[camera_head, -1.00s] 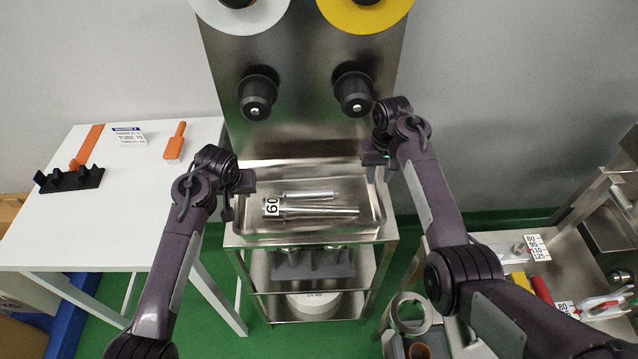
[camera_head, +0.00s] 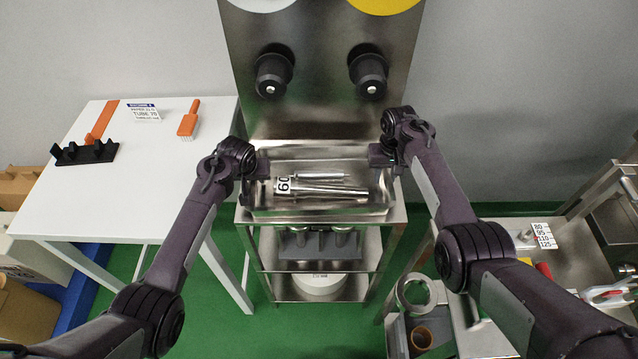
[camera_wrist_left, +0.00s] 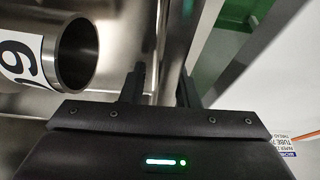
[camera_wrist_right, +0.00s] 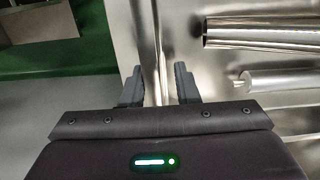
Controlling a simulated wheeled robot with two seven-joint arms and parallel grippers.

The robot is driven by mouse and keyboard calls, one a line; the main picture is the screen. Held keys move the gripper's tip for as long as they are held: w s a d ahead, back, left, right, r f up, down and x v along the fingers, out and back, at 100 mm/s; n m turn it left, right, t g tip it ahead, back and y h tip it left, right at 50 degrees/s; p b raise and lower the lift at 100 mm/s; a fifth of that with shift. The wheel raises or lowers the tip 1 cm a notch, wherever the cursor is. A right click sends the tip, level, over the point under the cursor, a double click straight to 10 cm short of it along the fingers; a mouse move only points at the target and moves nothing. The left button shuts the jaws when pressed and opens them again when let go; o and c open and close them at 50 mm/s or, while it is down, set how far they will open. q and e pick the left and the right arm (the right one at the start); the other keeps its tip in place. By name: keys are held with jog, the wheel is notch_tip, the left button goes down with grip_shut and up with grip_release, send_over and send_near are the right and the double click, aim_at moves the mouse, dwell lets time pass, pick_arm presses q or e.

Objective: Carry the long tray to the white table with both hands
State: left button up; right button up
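The long steel tray (camera_head: 305,209) lies on the top of a steel stand below the machine panel. It holds a large shiny tube with a "60" label (camera_head: 284,186) and a thinner rod (camera_head: 320,175). My left gripper (camera_head: 258,166) is at the tray's left end. In the left wrist view its fingers (camera_wrist_left: 160,88) stand apart on either side of the tray's rim. My right gripper (camera_head: 387,160) is at the right end. In the right wrist view its fingers (camera_wrist_right: 158,85) also stand apart around the rim. Neither shows clear contact.
The white table (camera_head: 90,200) stands to the left, with a black rack (camera_head: 85,152), an orange brush (camera_head: 189,120) and a sign (camera_head: 143,113) on it. Its front part is clear. A steel bench (camera_head: 570,265) with tools stands right. Green floor shows between.

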pick_arm(q)
jog(key=shift+w+f, duration=0.2)
jog(key=shift+f, duration=0.15)
pick_arm(e)
jog(key=shift+w+d+f, duration=0.1)
jog(key=shift+f, duration=0.3)
pick_arm(q)
jog(key=shift+c, duration=0.2)
pick_arm(e)
jog(key=shift+c, duration=0.2)
pick_arm(q)
grip_shut()
pick_arm(e)
grip_shut()
pick_arm(q)
jog(key=shift+r, duration=0.25)
pick_arm(e)
jog(key=shift+r, duration=0.25)
